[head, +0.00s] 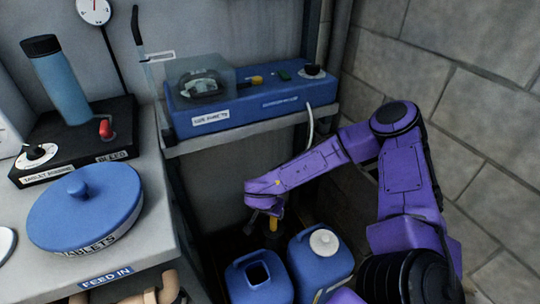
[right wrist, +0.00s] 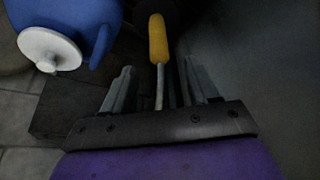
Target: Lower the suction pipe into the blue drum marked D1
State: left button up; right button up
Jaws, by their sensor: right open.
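Two blue drums stand low on the floor in the head view. The left drum (head: 262,283) has an open square mouth; the right drum (head: 320,268) has a white cap. I cannot read a D1 mark on either. My right gripper (head: 263,222) points down just behind the drums. A yellow grip (head: 273,226) shows beside its fingers. In the right wrist view this yellow grip (right wrist: 158,38) with a thin metal rod lies between the open fingers of the gripper (right wrist: 158,78); it may be the suction pipe. Its lower end is hidden. My left gripper is out of view.
A blue pump unit (head: 250,103) sits on a shelf above the drums, with a pale hose (head: 310,122) hanging from its right. A grey counter (head: 160,215) with a blue lidded tub (head: 85,208) is at left. A block wall (head: 480,110) bounds the right.

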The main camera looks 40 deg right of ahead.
aim_at(274, 218)
jog(key=b+x, duration=0.2)
jog(key=x, duration=0.7)
jog(key=shift+f+b, duration=0.3)
